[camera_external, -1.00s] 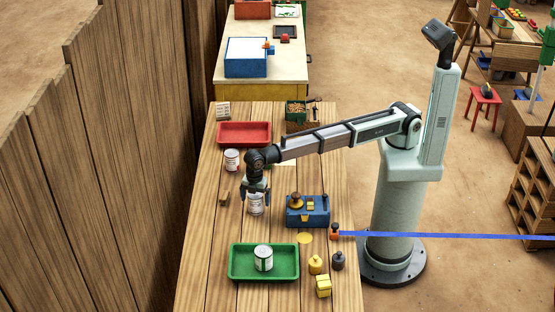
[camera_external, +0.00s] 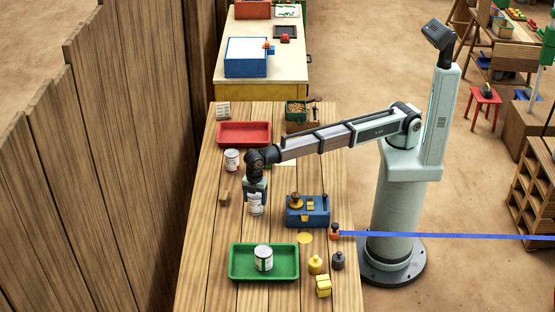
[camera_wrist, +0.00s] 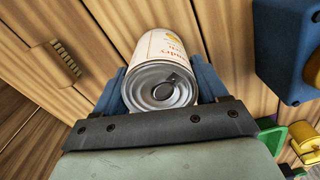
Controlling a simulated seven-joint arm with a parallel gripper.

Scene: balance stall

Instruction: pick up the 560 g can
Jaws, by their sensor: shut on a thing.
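A white can with a printed label (camera_external: 255,204) stands between the fingers of my gripper (camera_external: 255,194). In the wrist view the can (camera_wrist: 160,52) shows its metal lid with a pull tab, and the blue fingers of my gripper (camera_wrist: 160,95) press on both its sides. I cannot tell whether the can touches the table. A second white can (camera_external: 231,160) stands to the upper left, beside the red tray. A third can (camera_external: 263,258) stands in the green tray. I cannot read a weight on any can.
The red tray (camera_external: 244,140) lies at the far end and the green tray (camera_external: 238,276) at the near end. A blue box (camera_external: 321,218) with brass weights is right of my gripper. Yellow weights (camera_external: 315,265) stand at the near right.

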